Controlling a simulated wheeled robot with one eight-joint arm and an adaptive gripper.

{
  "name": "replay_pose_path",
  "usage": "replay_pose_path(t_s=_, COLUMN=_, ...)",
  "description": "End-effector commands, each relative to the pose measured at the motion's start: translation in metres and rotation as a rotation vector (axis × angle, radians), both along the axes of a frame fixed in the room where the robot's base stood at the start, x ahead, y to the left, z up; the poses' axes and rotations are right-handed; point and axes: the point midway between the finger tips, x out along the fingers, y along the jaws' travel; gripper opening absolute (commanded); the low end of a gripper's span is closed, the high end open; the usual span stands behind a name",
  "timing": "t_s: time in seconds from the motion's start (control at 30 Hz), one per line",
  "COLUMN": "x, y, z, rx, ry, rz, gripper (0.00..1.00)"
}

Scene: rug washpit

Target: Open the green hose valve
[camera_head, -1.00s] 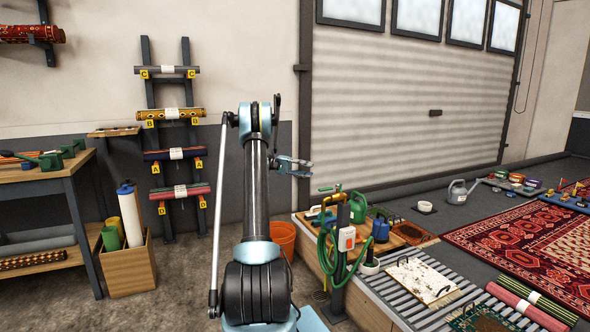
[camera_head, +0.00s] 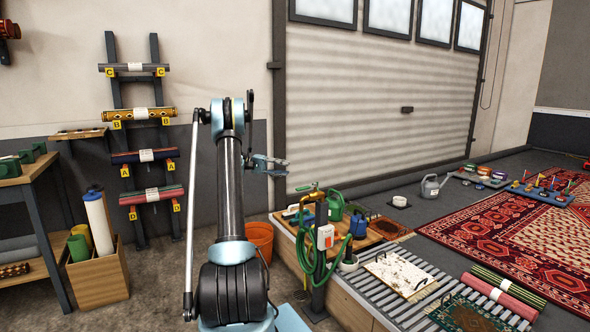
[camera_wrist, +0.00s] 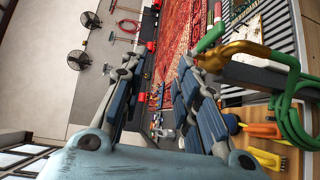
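The hose post (camera_head: 319,268) stands at the front edge of the raised platform, right of my arm. A brass tap (camera_head: 309,198) with a small green handle (camera_head: 313,186) is at its top, and a green hose (camera_head: 305,250) hangs coiled around it. In the wrist view the brass tap (camera_wrist: 240,52) and green handle (camera_wrist: 211,38) are close, right of the fingers. My gripper (camera_head: 280,165) is up and left of the tap, apart from it. In the wrist view my gripper (camera_wrist: 158,68) has its fingers spread with nothing between them.
A wooden board with a green watering can (camera_head: 335,205) and a blue container (camera_head: 359,225) lies behind the post. An orange bucket (camera_head: 260,238) stands on the floor below. A slatted grate (camera_head: 395,300) and patterned rug (camera_head: 500,240) lie right. A rolled-rug rack (camera_head: 140,150) stands left.

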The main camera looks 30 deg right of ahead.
Motion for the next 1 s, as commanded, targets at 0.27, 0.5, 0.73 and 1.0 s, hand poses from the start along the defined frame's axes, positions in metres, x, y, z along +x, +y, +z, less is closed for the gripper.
replay_pose_path(t_s=0.27, x=0.015, y=0.025, z=-0.015, rx=-0.009, ry=0.002, rz=0.096, gripper=0.00)
replay_pose_path(t_s=0.5, x=0.015, y=0.044, z=-0.058, rx=-0.043, ry=0.015, rz=0.341, gripper=0.00)
replay_pose_path(t_s=0.73, x=0.013, y=0.062, z=-0.078, rx=-0.067, ry=0.028, rz=0.502, gripper=0.00)
replay_pose_path(t_s=1.0, x=0.009, y=0.051, z=-0.081, rx=-0.070, ry=0.031, rz=0.525, gripper=0.00)
